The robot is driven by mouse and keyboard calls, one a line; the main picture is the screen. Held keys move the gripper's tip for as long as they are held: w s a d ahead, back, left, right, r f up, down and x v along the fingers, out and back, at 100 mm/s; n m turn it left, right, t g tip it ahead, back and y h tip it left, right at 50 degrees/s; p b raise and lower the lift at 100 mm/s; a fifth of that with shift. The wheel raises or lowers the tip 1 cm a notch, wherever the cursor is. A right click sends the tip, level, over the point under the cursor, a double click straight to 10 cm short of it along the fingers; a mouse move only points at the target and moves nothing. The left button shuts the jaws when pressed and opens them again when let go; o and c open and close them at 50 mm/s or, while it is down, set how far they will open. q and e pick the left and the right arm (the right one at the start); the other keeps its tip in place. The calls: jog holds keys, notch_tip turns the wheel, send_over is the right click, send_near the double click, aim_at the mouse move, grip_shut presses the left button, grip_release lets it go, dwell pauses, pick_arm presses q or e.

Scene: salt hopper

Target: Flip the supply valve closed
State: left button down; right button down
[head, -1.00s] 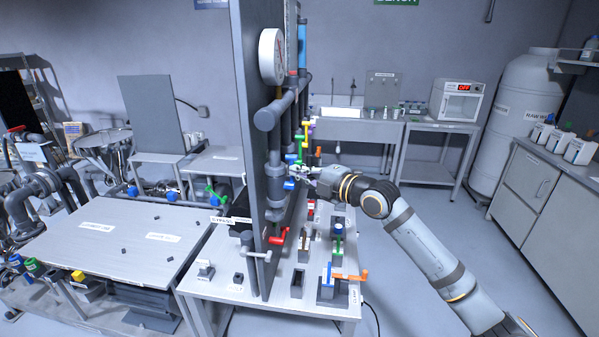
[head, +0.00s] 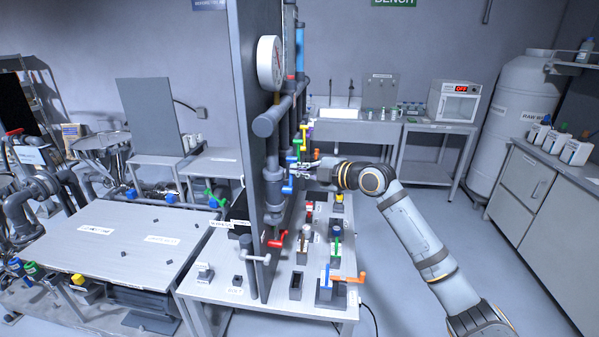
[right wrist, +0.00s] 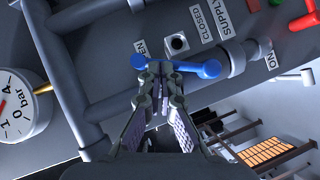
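The supply valve's blue lever (right wrist: 200,68) shows in the right wrist view, below the SUPPLY, CLOSED and OPEN labels on the grey panel. It lies roughly crosswise in that view, in front of a grey pipe; I cannot tell which setting it is in. My right gripper (right wrist: 158,88) has its two fingers apart, with the far ends overlapping the lever's middle. I cannot tell whether they touch it. In the head view, my right gripper (head: 304,168) is at the panel's right side, close to blue handles. My left gripper is not in view.
The upright panel (head: 252,130) with its gauge (head: 271,63) and pipes stands on a bench. A red lever (head: 276,239) and an orange lever (head: 349,279) are lower down. In the right wrist view, a gauge (right wrist: 14,108) is at left. Floor at right is clear.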

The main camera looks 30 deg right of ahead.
jog(key=w+f+m+g, duration=0.1)
jog(key=w+d+f+m, duration=0.1)
jog(key=w+d+f+m+g+b, duration=0.1)
jog(key=w, duration=0.1)
jog(key=shift+d+g+y, duration=0.25)
jog(key=shift+g+y, duration=0.05)
dwell(1.0)
jog(key=shift+d+f, duration=0.1)
jog(key=shift+f, duration=0.1)
dwell(0.6)
